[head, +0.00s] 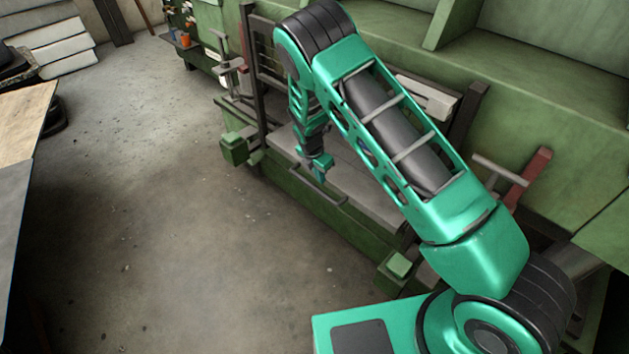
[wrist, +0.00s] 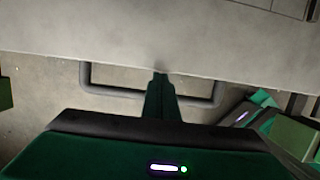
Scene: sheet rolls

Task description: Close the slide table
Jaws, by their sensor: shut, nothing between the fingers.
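The slide table has a grey flat top (head: 362,188) and a green front, and it sticks out from the green machine in the head view. Its grey top (wrist: 120,35) fills the upper part of the wrist view. A dark U-shaped handle (wrist: 108,91) juts from its front edge. My gripper (head: 320,172) is shut and empty, pointing down at the front edge by the handle. In the wrist view its fingertips (wrist: 160,77) overlap the table edge, between the handle's two ends. I cannot tell whether they touch the table or handle.
Green blocks (head: 234,149) and (head: 397,268) stand at the two front ends of the slide table. A red-and-grey lever (head: 527,178) is on the right. The concrete floor (head: 170,220) in front is clear. A wooden-topped table (head: 22,120) stands at the far left.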

